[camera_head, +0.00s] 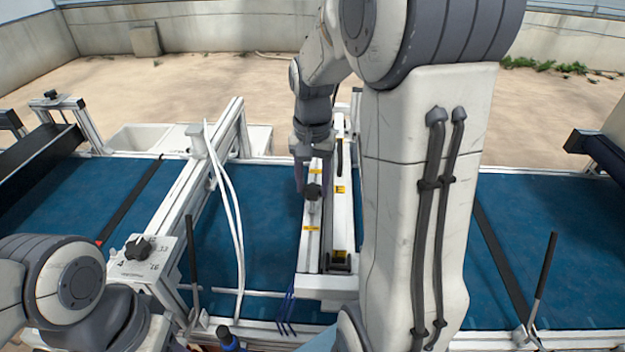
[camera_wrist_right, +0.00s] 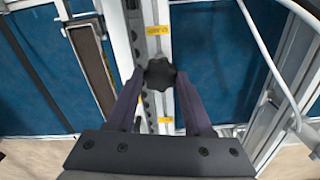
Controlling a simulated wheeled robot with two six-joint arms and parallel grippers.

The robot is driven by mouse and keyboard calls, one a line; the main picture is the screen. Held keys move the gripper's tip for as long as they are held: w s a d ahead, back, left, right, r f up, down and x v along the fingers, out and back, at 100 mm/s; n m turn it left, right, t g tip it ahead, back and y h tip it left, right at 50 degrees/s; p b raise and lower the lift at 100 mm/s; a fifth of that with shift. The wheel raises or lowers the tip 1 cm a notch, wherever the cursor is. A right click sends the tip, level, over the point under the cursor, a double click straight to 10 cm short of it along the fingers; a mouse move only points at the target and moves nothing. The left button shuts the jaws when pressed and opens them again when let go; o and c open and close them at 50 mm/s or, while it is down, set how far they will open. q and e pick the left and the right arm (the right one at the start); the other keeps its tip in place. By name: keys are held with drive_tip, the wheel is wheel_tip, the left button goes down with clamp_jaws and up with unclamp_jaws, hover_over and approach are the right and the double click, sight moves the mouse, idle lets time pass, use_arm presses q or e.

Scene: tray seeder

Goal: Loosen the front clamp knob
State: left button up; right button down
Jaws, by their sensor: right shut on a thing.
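The clamp knob (camera_head: 313,191) is a black lobed knob on a white rail that crosses the blue belt. It also shows in the right wrist view (camera_wrist_right: 160,73), between the fingertips. My right gripper (camera_head: 312,182) comes down from above, with one dark finger on each side of the knob. In the wrist view my right gripper (camera_wrist_right: 159,78) is shut on the knob, its tips against the sides. My left arm shows at the lower left of the head view, but its gripper is not in view.
A white control box with a black dial (camera_head: 138,247) stands left of the rail. White hoses (camera_head: 232,210) hang between them. A black-handled lever (camera_head: 545,265) rises at the right. The blue belt (camera_head: 265,230) is bare beside the rail.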

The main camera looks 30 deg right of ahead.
drive_tip(key=shift+n, duration=1.1)
drive_tip(key=shift+c, duration=1.5)
unclamp_jaws()
drive_tip(key=shift+r, duration=0.1)
wheel_tip(320, 180, up, 10)
drive_tip(key=shift+r+b, duration=0.2)
drive_tip(key=shift+b, duration=0.15)
